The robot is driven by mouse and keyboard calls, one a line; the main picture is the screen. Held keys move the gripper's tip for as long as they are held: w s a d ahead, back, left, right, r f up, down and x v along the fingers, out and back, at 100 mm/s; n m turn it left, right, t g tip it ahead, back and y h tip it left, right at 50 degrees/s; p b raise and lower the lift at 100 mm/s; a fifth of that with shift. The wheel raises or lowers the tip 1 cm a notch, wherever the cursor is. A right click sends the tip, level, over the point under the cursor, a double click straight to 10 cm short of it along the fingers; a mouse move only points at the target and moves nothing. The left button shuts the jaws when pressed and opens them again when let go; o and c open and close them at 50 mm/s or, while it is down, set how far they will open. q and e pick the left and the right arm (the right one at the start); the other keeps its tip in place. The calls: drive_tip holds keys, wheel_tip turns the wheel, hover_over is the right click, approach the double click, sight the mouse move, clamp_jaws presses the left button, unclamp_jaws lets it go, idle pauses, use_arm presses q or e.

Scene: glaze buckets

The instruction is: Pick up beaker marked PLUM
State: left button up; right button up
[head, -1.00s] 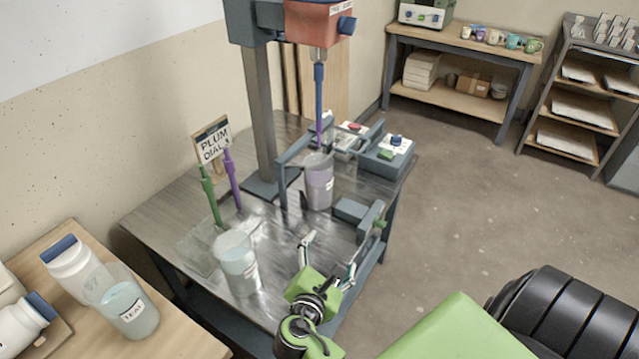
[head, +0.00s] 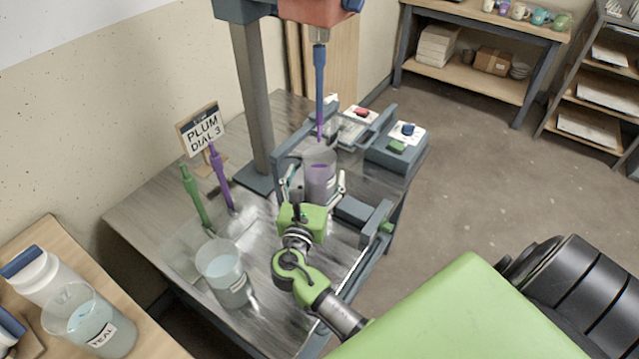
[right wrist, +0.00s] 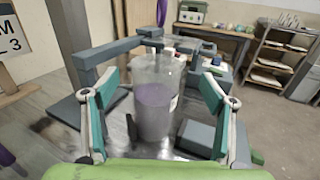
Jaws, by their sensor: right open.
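A clear beaker with purple liquid (head: 319,172) stands upright on the metal table under the mixer's blue and purple shaft. It also shows in the right wrist view (right wrist: 153,100), with a white label edge on its right side that I cannot read. My right gripper (head: 313,190) is open, its fingers spread to either side of this beaker. In the right wrist view the fingers (right wrist: 160,122) stand left and right of it, with gaps on both sides. A sign reading PLUM DIAL 3 (head: 202,131) stands at the table's back left. My left gripper is not in view.
A beaker of pale blue liquid (head: 222,272) stands on the near left of the metal table. A TEAL beaker (head: 90,320) is on the wooden table. A grey frame (head: 283,168) surrounds the purple beaker; a control box (head: 397,155) stands to its right.

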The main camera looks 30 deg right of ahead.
sight(322, 148)
drive_tip(key=shift+w+d+f, duration=0.1)
drive_tip(key=shift+w+d, duration=0.6)
drive_tip(key=b+x, duration=0.2)
drive_tip(key=x, duration=0.3)
drive_tip(key=shift+w+a+f+b, duration=0.15)
drive_tip(key=shift+w+f+b, duration=0.1)
drive_tip(key=shift+b, duration=0.15)
drive_tip(key=shift+r, duration=0.2)
drive_tip(key=c, duration=2.2)
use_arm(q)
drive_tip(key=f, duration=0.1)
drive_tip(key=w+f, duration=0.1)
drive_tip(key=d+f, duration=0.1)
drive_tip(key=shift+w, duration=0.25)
use_arm(e)
drive_tip(key=shift+r, duration=0.1)
